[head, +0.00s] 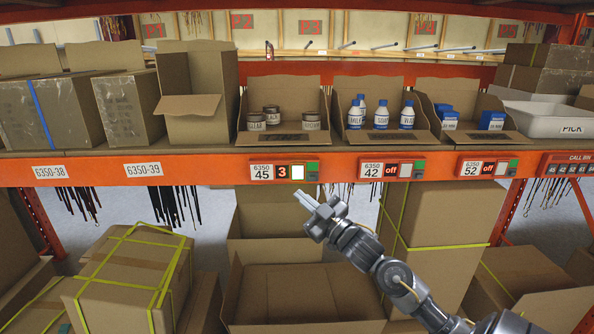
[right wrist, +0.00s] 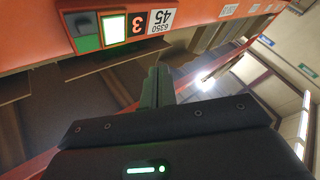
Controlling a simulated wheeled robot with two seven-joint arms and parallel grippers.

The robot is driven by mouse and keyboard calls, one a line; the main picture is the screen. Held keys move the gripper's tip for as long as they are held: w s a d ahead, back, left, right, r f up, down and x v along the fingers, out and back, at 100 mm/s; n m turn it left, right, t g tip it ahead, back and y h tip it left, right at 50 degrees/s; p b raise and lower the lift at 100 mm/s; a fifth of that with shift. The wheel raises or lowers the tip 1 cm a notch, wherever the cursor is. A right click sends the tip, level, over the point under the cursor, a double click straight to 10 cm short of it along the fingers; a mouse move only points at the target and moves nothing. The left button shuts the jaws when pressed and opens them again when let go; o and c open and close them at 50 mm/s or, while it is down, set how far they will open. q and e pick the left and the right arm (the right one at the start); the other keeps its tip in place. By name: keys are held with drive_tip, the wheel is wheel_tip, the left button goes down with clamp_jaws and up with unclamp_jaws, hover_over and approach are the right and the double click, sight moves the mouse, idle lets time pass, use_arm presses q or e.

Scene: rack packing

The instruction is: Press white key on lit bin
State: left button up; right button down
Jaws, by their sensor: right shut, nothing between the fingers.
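The lit bin's module sits on the orange shelf beam, with label 6350 45 (head: 262,172), a lit red 3 display (head: 283,172) and a bright white key (head: 298,172). The white key also shows, upside down, in the right wrist view (right wrist: 114,29), beside the 3 display (right wrist: 137,22). My right gripper (head: 299,193) is shut and empty, its fingertips just below the module in the head view. In the right wrist view its fingers (right wrist: 157,75) point toward the beam, apart from the key in the picture. My left gripper is not in view.
The open carton (head: 282,141) above the lit module holds several small jars. Modules 42 (head: 390,168) and 52 (head: 487,168) read off. A green key (head: 312,166) adjoins the white key. Strapped boxes (head: 130,280) and an open carton (head: 300,329) stand below.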

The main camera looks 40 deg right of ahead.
sight(302, 181)
drive_tip(key=shift+s+a+r, duration=0.1)
drive_tip(key=shift+a+r, duration=0.05)
drive_tip(key=shift+r, duration=0.3)
drive_tip(key=shift+w+d+b, duration=0.35)
drive_tip(key=shift+w+d, duration=0.55)
drive_tip(key=shift+w, duration=0.3)
drive_tip(key=shift+w+d+b, duration=0.3)
drive_tip(key=shift+w+d, duration=0.6)
drive_tip(key=shift+w, duration=0.25)
drive_tip(key=shift+w+d+b, duration=0.35)
drive_tip(key=shift+w+d, duration=0.55)
drive_tip(key=shift+w, duration=0.3)
drive_tip(key=shift+d, duration=0.1)
drive_tip(key=shift+w+d, duration=0.15)
drive_tip(key=shift+w, duration=0.1)
